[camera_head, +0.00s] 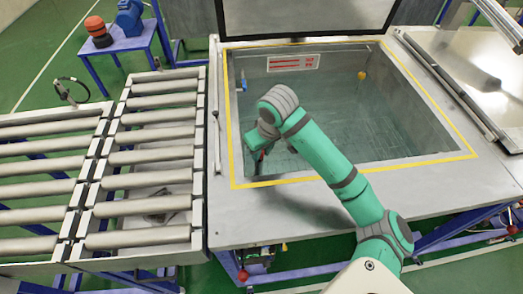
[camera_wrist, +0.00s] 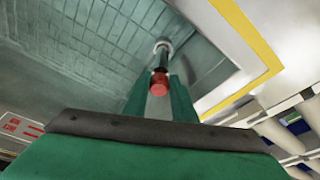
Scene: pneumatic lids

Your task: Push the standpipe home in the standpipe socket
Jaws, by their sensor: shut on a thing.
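The standpipe (camera_wrist: 160,64) shows in the wrist view as a dark stem with a red top end. The red end lies between the two green fingers of my gripper (camera_wrist: 160,92), which is shut on it. The far end of the stem meets a pale round ring, the standpipe socket (camera_wrist: 162,43), near the tank's corner. The stem lines up with the ring; I cannot tell how deep it sits. In the head view my gripper (camera_head: 262,153) reaches down inside the tank's near left corner, and my arm hides most of the standpipe and the socket.
The tank (camera_head: 330,112) has a yellow-marked rim (camera_head: 350,172) close to my arm. A raised lid (camera_head: 300,15) stands behind it. A yellow float (camera_head: 362,75) and a red-and-white sign (camera_head: 293,62) show inside. A roller conveyor (camera_head: 150,145) stands at left.

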